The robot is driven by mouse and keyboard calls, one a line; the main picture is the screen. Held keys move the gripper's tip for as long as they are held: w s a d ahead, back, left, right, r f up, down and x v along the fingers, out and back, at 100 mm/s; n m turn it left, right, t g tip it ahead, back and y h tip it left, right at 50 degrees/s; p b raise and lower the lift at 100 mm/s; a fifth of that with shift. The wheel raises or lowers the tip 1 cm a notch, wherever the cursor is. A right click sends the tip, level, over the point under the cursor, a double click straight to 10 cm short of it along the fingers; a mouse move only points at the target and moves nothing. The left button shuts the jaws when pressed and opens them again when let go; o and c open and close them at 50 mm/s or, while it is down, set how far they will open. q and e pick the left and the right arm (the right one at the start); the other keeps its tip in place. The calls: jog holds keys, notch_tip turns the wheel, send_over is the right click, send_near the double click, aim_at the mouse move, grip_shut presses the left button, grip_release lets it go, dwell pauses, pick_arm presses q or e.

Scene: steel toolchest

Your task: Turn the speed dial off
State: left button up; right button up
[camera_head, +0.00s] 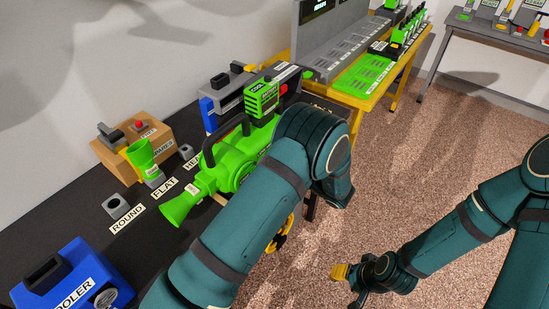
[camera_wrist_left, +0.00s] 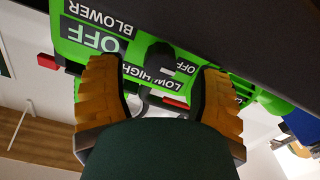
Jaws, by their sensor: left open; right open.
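The green blower (camera_head: 233,160) lies on the dark bench in the head view, partly hidden behind my left arm. The left wrist view shows its green face (camera_wrist_left: 75,35) upside down, with BLOWER, OFF, LOW and HIGH labels. A dark knob (camera_wrist_left: 160,58), seemingly the speed dial, is between the fingers of my left gripper (camera_wrist_left: 157,68). The fingers are apart, one on each side of the knob; I cannot tell whether they touch it. The dial's setting is unclear. My right gripper (camera_head: 346,284) hangs low over the floor, away from the bench, open and empty.
A blue cooler (camera_head: 75,272) stands at the bench's near end. Nozzle blocks (camera_head: 117,206) and a brown box (camera_head: 157,146) sit beside the blower. A yellow-framed table (camera_head: 365,95) stands beyond. The carpeted floor (camera_head: 420,135) at right is clear.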

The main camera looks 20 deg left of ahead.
pick_arm(q)
jog(key=v, duration=1)
